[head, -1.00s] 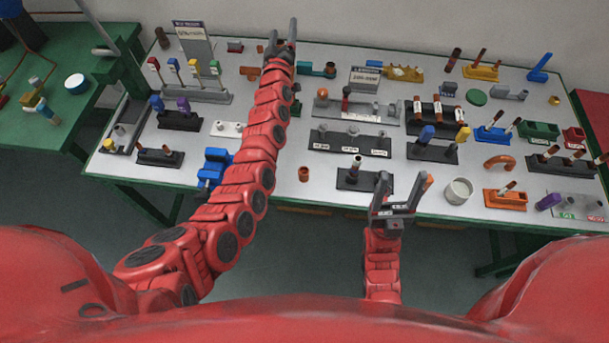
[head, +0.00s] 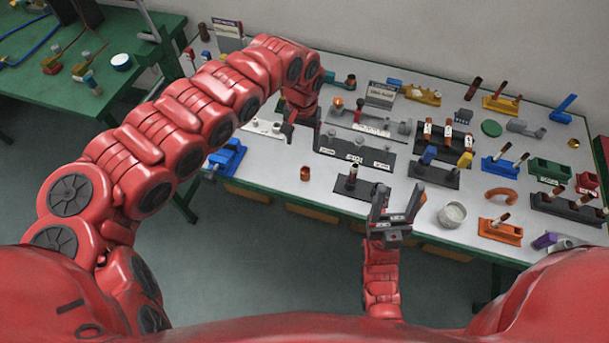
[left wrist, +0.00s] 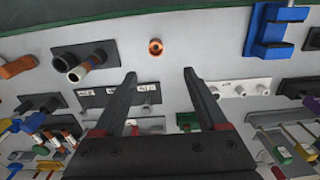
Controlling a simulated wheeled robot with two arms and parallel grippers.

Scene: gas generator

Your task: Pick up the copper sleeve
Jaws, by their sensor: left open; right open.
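The copper sleeve (head: 305,173) is a small orange-brown ring standing on the white table top near its front edge. In the left wrist view the copper sleeve (left wrist: 155,47) shows its round open end, between and beyond the two fingertips. My left gripper (head: 303,134) is open and empty above the table, behind the sleeve in the head view; its arm partly hides it. Its open fingers also show in the left wrist view (left wrist: 160,75). My right gripper (head: 398,198) is open and empty at the table's front edge, right of the sleeve.
A black block with an upright tube (head: 352,186) stands right of the sleeve. A blue holder (head: 228,157) is to the left and a long dark labelled block (head: 354,152) lies behind. The white surface right around the sleeve is clear.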

